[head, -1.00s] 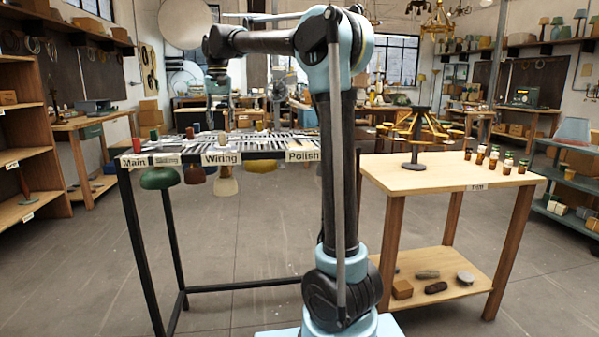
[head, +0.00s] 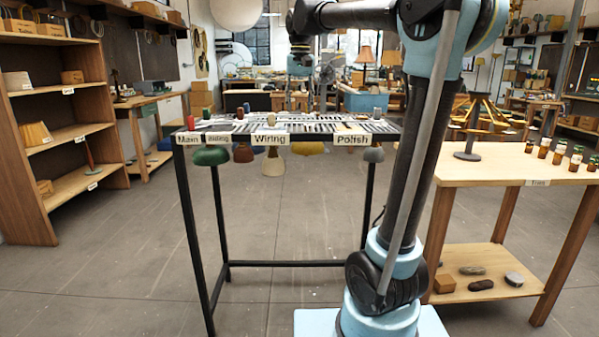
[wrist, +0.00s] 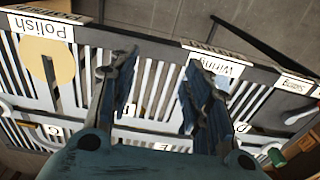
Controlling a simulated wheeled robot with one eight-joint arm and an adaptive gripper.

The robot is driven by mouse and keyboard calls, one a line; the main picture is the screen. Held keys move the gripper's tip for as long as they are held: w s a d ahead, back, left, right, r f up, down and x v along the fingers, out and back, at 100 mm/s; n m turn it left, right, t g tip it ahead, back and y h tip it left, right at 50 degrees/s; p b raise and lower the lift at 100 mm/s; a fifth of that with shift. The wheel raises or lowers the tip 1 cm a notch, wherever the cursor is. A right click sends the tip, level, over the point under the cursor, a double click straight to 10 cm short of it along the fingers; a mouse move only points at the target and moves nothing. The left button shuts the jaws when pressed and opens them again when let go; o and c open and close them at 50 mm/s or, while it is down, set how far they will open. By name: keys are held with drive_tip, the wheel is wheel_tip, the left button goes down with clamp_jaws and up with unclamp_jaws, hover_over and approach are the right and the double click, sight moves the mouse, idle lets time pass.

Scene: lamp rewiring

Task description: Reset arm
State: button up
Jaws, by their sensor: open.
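My arm rises at the right of centre in the head view and reaches left and away over the slotted rack (head: 385,126). My gripper (wrist: 160,80) is above the rack in the wrist view. Its two fingers are apart with nothing between them. The rack's labels Polish (wrist: 44,27) and Wiring (wrist: 215,62) show upside down there. In the head view the arm's blue end (head: 300,62) is above the rack's far side, but the fingers are too small to make out.
Coloured lamp shades, such as a green one (head: 211,156), hang under the rack's front edge. Shelves (head: 70,133) stand at left. The floor between is clear.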

drive_tip(key=s+d+f, duration=1.2)
drive_tip(key=s+f, duration=0.1)
drive_tip(key=f, duration=0.1)
drive_tip(key=s+d+f, duration=0.3)
drive_tip(key=s+f, duration=0.4)
drive_tip(key=f, duration=0.4)
drive_tip(key=s+d+f+t, duration=0.1)
drive_tip(key=s+d+f, duration=0.2)
drive_tip(key=s+f, duration=0.5)
wheel_tip(320, 180, down, 3)
drive_tip(key=shift+s+r+t, duration=0.1)
drive_tip(key=shift+s+t, duration=0.1)
drive_tip(key=shift+t, duration=0.1)
drive_tip(key=shift+w+f, duration=0.25)
drive_tip(key=shift+w, duration=0.2)
